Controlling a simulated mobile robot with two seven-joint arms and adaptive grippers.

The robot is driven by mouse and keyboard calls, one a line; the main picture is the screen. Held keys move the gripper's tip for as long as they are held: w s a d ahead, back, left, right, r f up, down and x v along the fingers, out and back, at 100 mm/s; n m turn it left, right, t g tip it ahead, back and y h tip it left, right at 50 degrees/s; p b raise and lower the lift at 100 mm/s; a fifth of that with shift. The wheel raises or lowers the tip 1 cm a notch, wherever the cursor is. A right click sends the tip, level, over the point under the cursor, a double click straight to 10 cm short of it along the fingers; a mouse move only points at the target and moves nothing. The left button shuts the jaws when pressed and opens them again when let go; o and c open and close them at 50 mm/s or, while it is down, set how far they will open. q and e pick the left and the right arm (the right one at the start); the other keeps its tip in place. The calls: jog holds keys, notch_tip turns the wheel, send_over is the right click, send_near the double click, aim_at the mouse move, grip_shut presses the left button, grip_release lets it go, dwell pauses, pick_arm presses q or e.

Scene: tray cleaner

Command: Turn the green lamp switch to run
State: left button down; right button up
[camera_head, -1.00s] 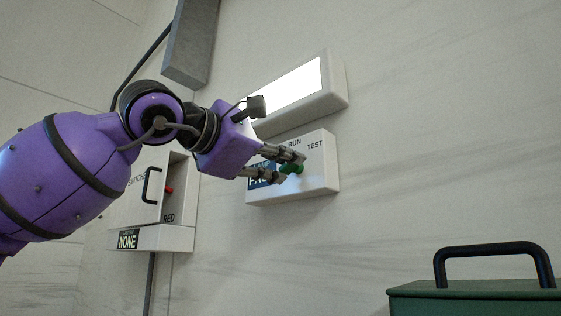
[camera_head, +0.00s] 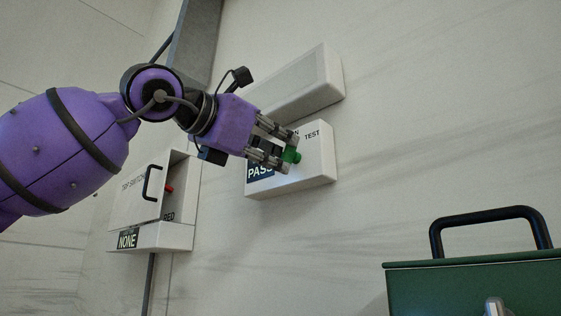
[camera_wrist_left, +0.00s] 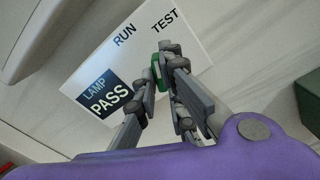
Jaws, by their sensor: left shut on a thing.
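The green lamp switch (camera_head: 293,156) sits on a white wall box (camera_head: 312,174) marked RUN and TEST. A dark label on the box reads LAMP PASS. My left gripper (camera_head: 290,152) is shut on the green switch, with fingers on both sides of it. In the left wrist view the switch (camera_wrist_left: 157,72) is narrow and partly hidden by the fingers, and its end points up, nearer TEST than RUN; its exact setting is hard to tell. The lamp (camera_head: 300,88) above the box is dark. My right gripper is not in view.
Left of the lamp box, a white box (camera_head: 180,236) with a black handle, a red part and a NONE label hangs on the wall. A green case (camera_head: 450,281) with a black handle stands at lower right. The wall to the right is clear.

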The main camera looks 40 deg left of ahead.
pick_arm(q)
jog(key=n+b, duration=0.1)
jog(key=n, duration=0.1)
jog(key=shift+n, duration=0.3)
jog(key=shift+n+b, duration=0.75)
jog(key=shift+n, duration=0.65)
jog(key=c, duration=1.8)
grip_release()
jog(key=shift+c, duration=0.2)
jog(key=shift+s, duration=0.1)
jog(key=s, duration=1.2)
jog(key=shift+a, duration=0.45)
